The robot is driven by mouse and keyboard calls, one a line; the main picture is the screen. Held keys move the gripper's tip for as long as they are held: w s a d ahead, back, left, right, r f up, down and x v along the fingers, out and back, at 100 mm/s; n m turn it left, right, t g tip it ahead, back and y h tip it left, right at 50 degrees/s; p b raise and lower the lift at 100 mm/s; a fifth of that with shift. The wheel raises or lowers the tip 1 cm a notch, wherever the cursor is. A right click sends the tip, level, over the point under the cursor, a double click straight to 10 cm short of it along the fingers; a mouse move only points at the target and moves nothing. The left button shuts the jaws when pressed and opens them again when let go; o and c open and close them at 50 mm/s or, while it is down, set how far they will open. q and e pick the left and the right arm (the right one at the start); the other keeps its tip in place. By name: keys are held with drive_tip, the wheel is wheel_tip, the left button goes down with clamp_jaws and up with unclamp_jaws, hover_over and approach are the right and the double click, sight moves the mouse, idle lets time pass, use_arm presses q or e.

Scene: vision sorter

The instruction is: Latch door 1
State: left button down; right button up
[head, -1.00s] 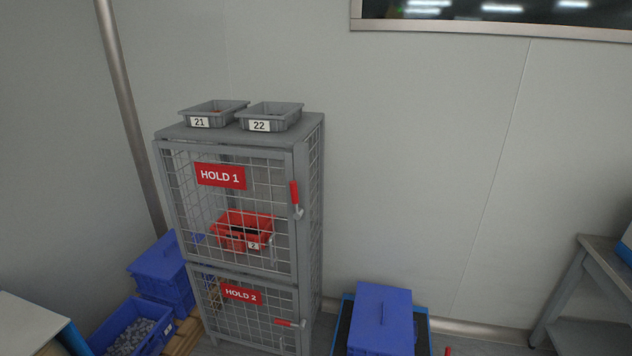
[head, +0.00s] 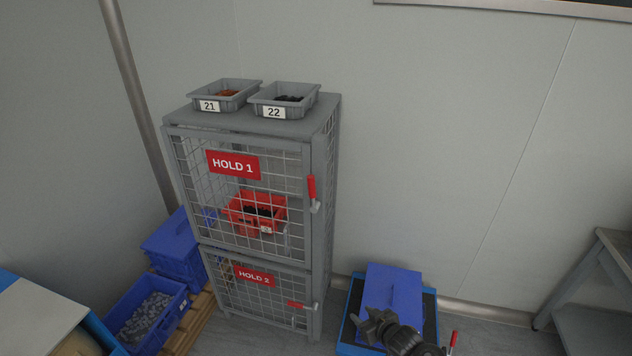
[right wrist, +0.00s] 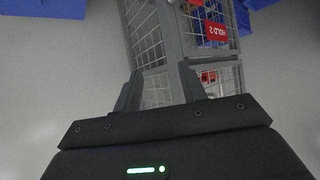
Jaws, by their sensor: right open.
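Door 1 (head: 208,194) is the upper wire-mesh door of the grey cage cabinet, with a red HOLD 1 sign (head: 233,164). It lies at or near its frame; I cannot tell whether it is fully flush. Its red-gripped latch handle (head: 312,189) stands upright at the door's right edge. My right gripper (head: 372,322) is open and empty, low in front of the blue lidded box, right of and below the handle. In the right wrist view, the open fingers (right wrist: 160,90) point toward the cabinet (right wrist: 185,55), which appears tilted. My left gripper is out of view.
Door 2 (head: 262,291) below has a red handle (head: 296,304) lying roughly level. Grey bins 21 (head: 210,106) and 22 (head: 274,112) stand on top. A red bin (head: 240,217) sits inside behind door 1. A blue lidded box (head: 400,288) stands right of the cabinet.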

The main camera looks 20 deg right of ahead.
drive_tip(key=w+a+r+n+t+y+p, duration=0.1)
drive_tip(key=w+r+t, duration=0.15)
drive_tip(key=r, duration=0.75)
drive_tip(key=w+a+r+t+y+p, duration=0.1)
drive_tip(key=w+r, duration=0.3)
drive_tip(key=r, duration=0.6)
drive_tip(key=n+t+y+p, duration=0.2)
drive_tip(key=y, duration=0.1)
approach(314, 187)
use_arm(q)
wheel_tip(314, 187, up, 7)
drive_tip(key=p, duration=0.2)
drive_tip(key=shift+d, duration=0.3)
use_arm(e)
drive_tip(key=shift+g, duration=0.25)
drive_tip(key=x, duration=0.8)
drive_tip(key=shift+w+a+r, duration=0.1)
drive_tip(key=shift+w+r, duration=0.05)
drive_tip(key=shift+w, duration=0.2)
clamp_jaws()
